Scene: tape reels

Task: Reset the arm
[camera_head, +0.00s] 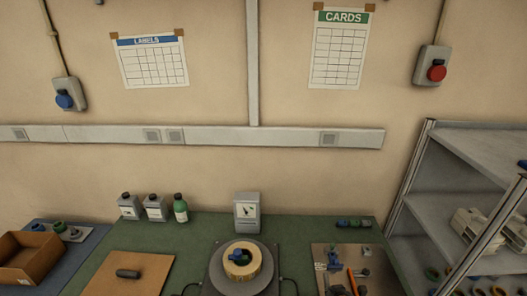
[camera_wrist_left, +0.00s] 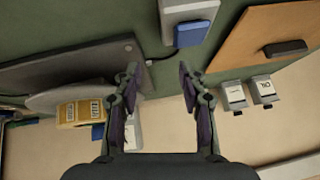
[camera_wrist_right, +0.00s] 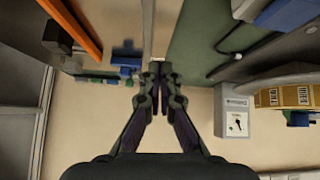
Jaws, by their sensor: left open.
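My left gripper (camera_wrist_left: 158,75) is open in the left wrist view, its two fingers well apart with nothing between them. My right gripper (camera_wrist_right: 161,72) shows in the right wrist view with its fingertips together and nothing visible held. I cannot make out either gripper clearly in the head view. A yellow tape reel (camera_head: 231,263) lies on a round grey plate (camera_head: 245,287) at the bench's front middle. The reel shows left of the fingers in the left wrist view (camera_wrist_left: 70,114) and at the right edge in the right wrist view (camera_wrist_right: 300,96).
The green bench (camera_head: 212,229) carries a brown board (camera_head: 150,265), bottles (camera_head: 181,208), a grey gauge box (camera_head: 247,212) and a tool board (camera_head: 328,252). A cardboard box (camera_head: 28,273) stands at left, a metal shelf (camera_head: 450,190) at right. The wall above is clear of the arms.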

